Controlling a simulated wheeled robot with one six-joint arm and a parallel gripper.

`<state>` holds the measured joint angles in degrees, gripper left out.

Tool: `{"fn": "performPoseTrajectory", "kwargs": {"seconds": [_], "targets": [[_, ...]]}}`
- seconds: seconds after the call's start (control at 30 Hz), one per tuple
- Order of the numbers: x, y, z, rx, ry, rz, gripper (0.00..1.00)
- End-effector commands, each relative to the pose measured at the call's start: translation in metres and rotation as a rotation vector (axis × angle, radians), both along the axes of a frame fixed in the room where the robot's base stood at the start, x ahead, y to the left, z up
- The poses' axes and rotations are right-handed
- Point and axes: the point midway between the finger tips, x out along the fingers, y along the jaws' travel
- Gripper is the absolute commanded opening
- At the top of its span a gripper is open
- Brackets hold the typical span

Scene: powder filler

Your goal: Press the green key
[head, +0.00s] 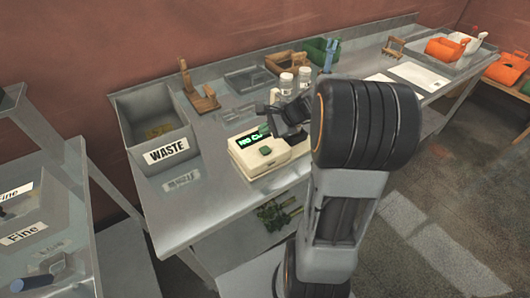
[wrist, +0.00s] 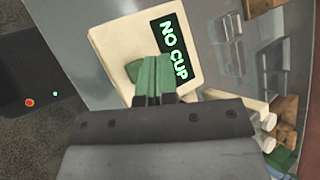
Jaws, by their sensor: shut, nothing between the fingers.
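The green key (head: 266,150) is on the sloped front of a cream machine (head: 262,164), below a dark display (head: 252,138) with green letters. The wrist view shows the display (wrist: 174,46) reading "NO CUP". A green patch (wrist: 134,69) beside my fingers there seems to be the key, partly hidden by them. My gripper (head: 267,129) is shut and empty, its green fingertips over the machine near the display's right end in the head view. The fingertips also show in the wrist view (wrist: 153,62). I cannot tell whether they touch the machine.
A grey bin marked WASTE (head: 158,120) stands left of the machine on the metal bench. A wooden stand (head: 200,95), white jars (head: 286,82) and a green bin (head: 320,50) are behind.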

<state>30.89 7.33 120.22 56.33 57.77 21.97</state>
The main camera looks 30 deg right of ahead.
Motion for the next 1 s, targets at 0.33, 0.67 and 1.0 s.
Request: {"fn": "performPoseTrajectory", "kwargs": {"seconds": [0.33, 0.67, 1.0], "targets": [[0.0, 0.0, -0.048, 0.0, -0.001, 0.001, 0.0], [0.0, 0.0, -0.056, 0.0, -0.001, 0.001, 0.0], [0.0, 0.0, -0.056, 0.0, -0.001, 0.001, 0.0]]}}
